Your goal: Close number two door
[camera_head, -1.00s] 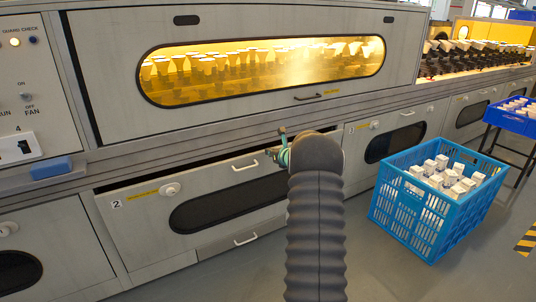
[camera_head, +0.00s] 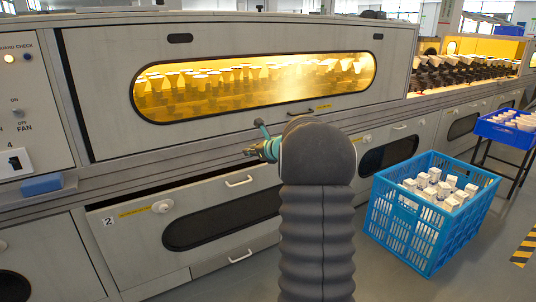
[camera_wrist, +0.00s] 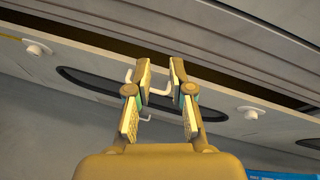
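The number two door (camera_head: 140,243) is the lower grey panel with a "2" label, a dark oval window and a white knob (camera_head: 162,206). A dark gap runs along its top edge, so it looks tilted slightly open. Its white bar handle (camera_head: 239,182) is near the top edge. My gripper (camera_head: 252,151) is just above and right of this handle, partly hidden by my arm. In the wrist view my gripper (camera_wrist: 162,70) has its fingers apart with nothing held. The handle (camera_wrist: 160,92) shows behind and between the fingers; I cannot tell whether they touch it.
Above is a closed upper cover with a lit window (camera_head: 260,85) showing rows of bulbs. A blue crate (camera_head: 408,232) with white boxes stands on the floor at right, close to the cabinet. A blue tray (camera_head: 508,133) on a stand is farther right. Grey floor is clear around the crate.

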